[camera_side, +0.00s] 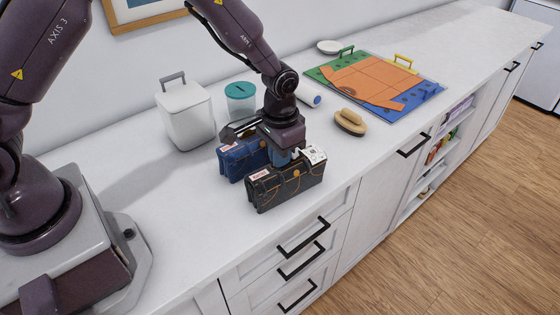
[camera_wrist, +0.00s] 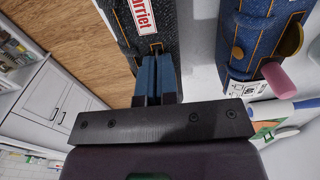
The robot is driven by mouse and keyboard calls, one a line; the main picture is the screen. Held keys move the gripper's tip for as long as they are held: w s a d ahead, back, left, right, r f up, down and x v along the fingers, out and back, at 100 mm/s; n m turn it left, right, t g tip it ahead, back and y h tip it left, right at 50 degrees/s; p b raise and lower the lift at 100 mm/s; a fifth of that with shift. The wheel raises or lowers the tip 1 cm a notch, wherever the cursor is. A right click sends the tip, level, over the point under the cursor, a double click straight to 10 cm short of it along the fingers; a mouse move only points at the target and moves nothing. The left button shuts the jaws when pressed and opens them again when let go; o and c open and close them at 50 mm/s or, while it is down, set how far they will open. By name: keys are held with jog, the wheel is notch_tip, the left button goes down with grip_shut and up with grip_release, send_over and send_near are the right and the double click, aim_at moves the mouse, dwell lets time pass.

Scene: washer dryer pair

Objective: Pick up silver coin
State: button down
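No silver coin can be made out in either view. Folded black jeans (camera_side: 287,188) with a name tag stand on the counter, and folded blue jeans (camera_side: 237,160) stand behind them. My gripper (camera_side: 284,157) points down at the back edge of the black jeans, between the two pairs. In the wrist view, my gripper's blue fingers (camera_wrist: 157,75) are close together, with their tips against or beside the black jeans (camera_wrist: 149,22). Nothing shows between them; the tips are partly hidden. In the wrist view, a gold round item (camera_wrist: 292,40) and a pink item (camera_wrist: 278,80) show at the blue jeans (camera_wrist: 257,35).
A white lidded bin (camera_side: 185,115) and a teal-lidded jar (camera_side: 240,100) stand behind the jeans. A lint roller (camera_side: 308,96), a wooden brush (camera_side: 350,122) and a coloured board (camera_side: 375,80) lie to the right. The counter's front edge is close to the black jeans.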

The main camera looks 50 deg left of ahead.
dwell(0.8)
jog(key=shift+r, duration=0.6)
jog(key=s+a+r, duration=0.2)
jog(key=s+r, duration=0.9)
jog(key=s, duration=0.3)
jog(key=shift+r, duration=0.4)
jog(key=shift+a, duration=0.1)
